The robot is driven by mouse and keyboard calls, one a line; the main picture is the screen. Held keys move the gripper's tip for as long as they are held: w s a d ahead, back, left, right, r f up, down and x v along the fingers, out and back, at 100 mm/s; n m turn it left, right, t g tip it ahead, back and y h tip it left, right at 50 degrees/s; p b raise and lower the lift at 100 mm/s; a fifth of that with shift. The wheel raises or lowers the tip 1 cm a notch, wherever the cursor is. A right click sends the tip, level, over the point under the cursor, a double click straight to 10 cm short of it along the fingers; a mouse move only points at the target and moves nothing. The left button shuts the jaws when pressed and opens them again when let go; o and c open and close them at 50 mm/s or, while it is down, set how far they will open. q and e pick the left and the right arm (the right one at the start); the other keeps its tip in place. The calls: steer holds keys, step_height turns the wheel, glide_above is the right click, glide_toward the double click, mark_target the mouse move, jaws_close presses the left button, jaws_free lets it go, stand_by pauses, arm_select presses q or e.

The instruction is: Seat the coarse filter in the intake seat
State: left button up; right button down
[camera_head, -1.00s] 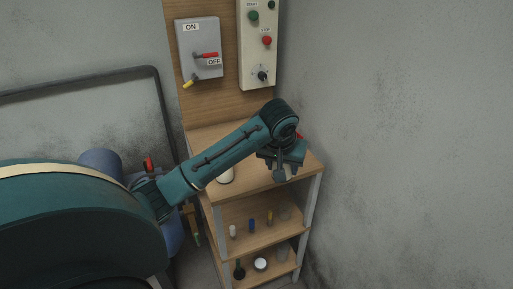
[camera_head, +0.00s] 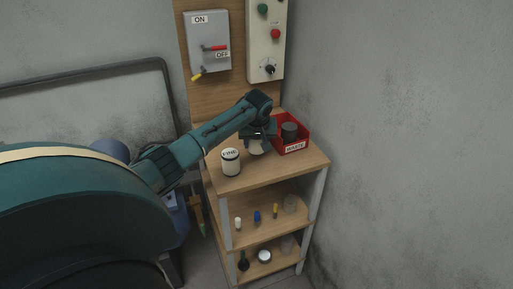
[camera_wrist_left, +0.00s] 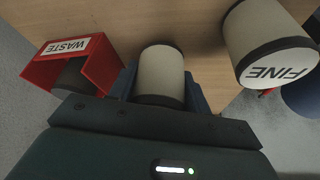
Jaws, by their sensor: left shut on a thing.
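My left gripper (camera_head: 259,134) is over the top shelf and shut on a cream cylinder with dark end rims (camera_head: 256,147). In the left wrist view this cylinder (camera_wrist_left: 160,74) sits between the two blue fingers; no label shows on it, but it looks like the coarse filter. A similar cylinder marked FINE (camera_head: 231,161) stands upright on the top shelf, left of the gripper, and also shows in the left wrist view (camera_wrist_left: 262,42). I cannot make out the intake seat. My right gripper is not in view.
A red WASTE bin (camera_head: 295,147) with a dark cylinder (camera_head: 290,131) in it stands right of the gripper. Small items stand on the lower shelves (camera_head: 265,238). A switch box (camera_head: 209,45) and a start/stop panel (camera_head: 266,40) hang behind. The top shelf's front is clear.

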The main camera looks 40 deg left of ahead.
mark_target(257, 149)
arm_select(q)
steer(key=shift+f, duration=1.35)
steer(key=o, duration=0.5)
steer(key=shift+f, duration=0.15)
steer(key=o, duration=0.5)
